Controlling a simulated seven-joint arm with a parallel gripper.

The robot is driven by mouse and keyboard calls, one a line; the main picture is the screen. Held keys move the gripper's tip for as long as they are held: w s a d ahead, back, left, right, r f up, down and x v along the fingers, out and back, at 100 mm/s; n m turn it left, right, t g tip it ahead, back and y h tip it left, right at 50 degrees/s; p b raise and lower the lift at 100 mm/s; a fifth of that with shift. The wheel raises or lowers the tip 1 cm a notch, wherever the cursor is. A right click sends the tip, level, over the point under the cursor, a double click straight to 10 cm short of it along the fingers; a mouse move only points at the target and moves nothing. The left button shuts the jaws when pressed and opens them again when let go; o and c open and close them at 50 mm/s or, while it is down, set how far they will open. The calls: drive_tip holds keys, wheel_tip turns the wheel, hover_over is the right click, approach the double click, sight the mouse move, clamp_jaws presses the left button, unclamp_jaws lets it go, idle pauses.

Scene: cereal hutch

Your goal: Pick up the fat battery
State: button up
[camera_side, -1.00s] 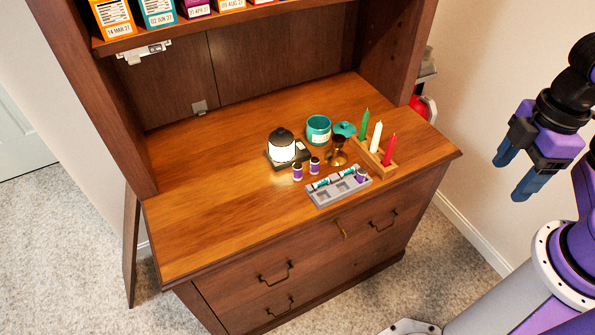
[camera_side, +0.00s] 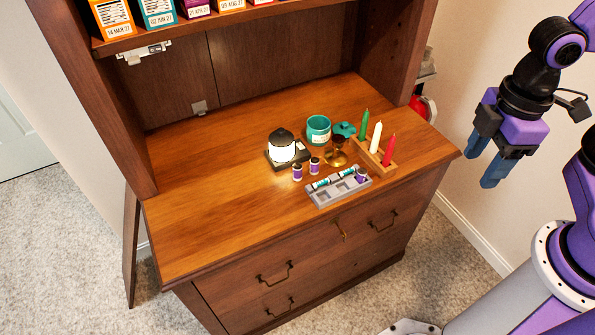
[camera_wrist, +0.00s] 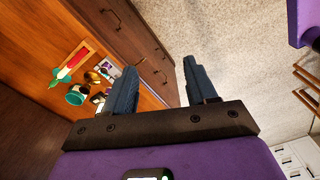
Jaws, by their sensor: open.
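Two fat purple-and-white batteries stand upright on the wooden top in the side view, a left one (camera_side: 297,173) and a right one (camera_side: 314,165). Another purple battery (camera_side: 361,175) sits at the right end of the grey battery tray (camera_side: 325,201). Slimmer teal-and-white batteries (camera_side: 321,184) lie in the tray's back row. My gripper (camera_side: 482,168) is open and empty, off the hutch's right side, well away from the batteries. Its two spread fingers also show in the wrist view (camera_wrist: 160,68), with nothing between them. In that view the batteries are too small to tell apart.
A lantern (camera_side: 281,147) on a dark base stands behind the batteries. A teal jar (camera_side: 318,130), its lid (camera_side: 344,129), a brass goblet (camera_side: 336,152) and a candle holder (camera_side: 374,159) with three candles crowd the right. The left top is clear. A shelf with boxes overhangs the back.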

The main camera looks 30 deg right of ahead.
drive_tip(key=w+a+n, duration=0.1)
drive_tip(key=w+a, duration=0.6)
drive_tip(key=w, duration=0.2)
drive_tip(key=n, duration=0.4)
hover_over(297, 165)
wheel_tip(297, 165, down, 11)
wheel_tip(297, 165, down, 17)
drive_tip(key=shift+s+r, duration=0.1)
drive_tip(key=shift+c, duration=0.3)
clamp_jaws()
